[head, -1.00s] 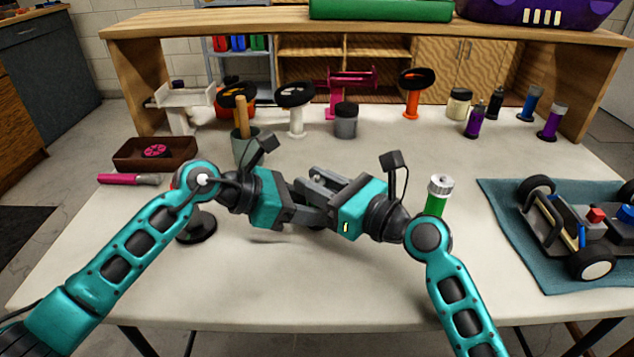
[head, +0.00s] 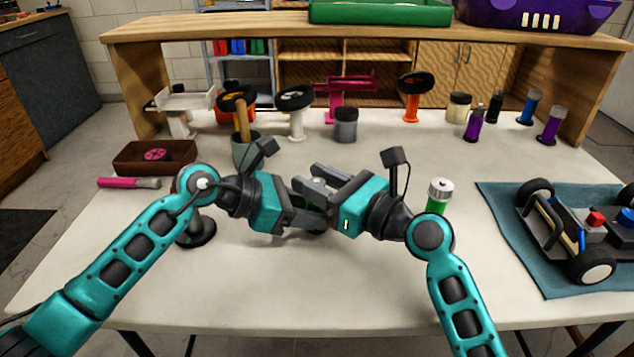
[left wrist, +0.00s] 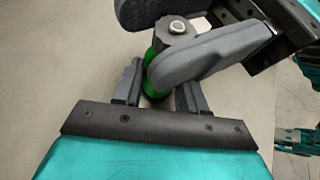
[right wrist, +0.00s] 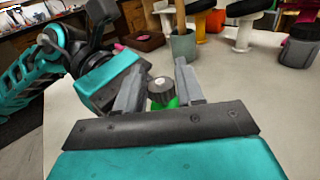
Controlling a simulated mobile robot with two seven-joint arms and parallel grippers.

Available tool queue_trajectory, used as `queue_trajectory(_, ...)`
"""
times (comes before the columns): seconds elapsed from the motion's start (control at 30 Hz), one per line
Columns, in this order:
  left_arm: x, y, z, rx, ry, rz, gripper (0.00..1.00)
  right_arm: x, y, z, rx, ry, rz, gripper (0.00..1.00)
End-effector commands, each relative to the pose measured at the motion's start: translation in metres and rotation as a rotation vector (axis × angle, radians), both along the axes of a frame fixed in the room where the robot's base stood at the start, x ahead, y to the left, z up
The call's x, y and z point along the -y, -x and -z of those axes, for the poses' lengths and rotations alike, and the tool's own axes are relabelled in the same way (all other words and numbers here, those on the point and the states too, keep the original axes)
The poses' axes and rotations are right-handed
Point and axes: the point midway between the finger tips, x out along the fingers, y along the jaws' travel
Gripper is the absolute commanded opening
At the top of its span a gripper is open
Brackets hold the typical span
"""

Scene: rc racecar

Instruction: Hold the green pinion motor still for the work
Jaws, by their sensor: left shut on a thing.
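The green pinion motor (left wrist: 151,78) is between my left gripper's fingers in the left wrist view, with a dark grey top (left wrist: 176,30) and a pale round shaft end. My left gripper (head: 312,219) is shut on it, low over the table. My right gripper (head: 312,188) comes from the opposite side, slightly higher. Its fingers look open, one on each side of the motor's top; I cannot tell whether they touch it. The right wrist view shows the motor's green body (right wrist: 166,104) below the dark top. In the head view the grippers mostly hide the motor.
A green cylinder with a silver cap (head: 441,188) stands behind my right wrist. The race car (head: 575,235) rests on a blue mat (head: 500,215) at right. A brown tray (head: 130,158), a pink-handled tool (head: 115,183) and several stands and jars fill the back.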

Motion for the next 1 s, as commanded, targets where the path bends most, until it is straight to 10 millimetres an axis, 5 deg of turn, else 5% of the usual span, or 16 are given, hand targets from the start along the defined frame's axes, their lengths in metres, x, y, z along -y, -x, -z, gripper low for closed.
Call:
queue_trajectory(0.27, 0.0, 0.001, 0.001, -0.003, -0.001, 0.001, 0.14, 0.006, 0.004, 0.002, -0.003, 0.002, 0.002, 0.37)
queue_trajectory(0.7, 0.0, 0.001, 0.001, -0.004, -0.001, 0.002, 0.14, 0.072, 0.058, 0.003, -0.004, 0.005, 0.002, 0.37)
queue_trajectory(1.0, 0.0, 0.001, 0.001, -0.004, 0.0, 0.003, 0.14, 0.093, 0.076, 0.001, -0.001, 0.001, 0.0, 0.37)
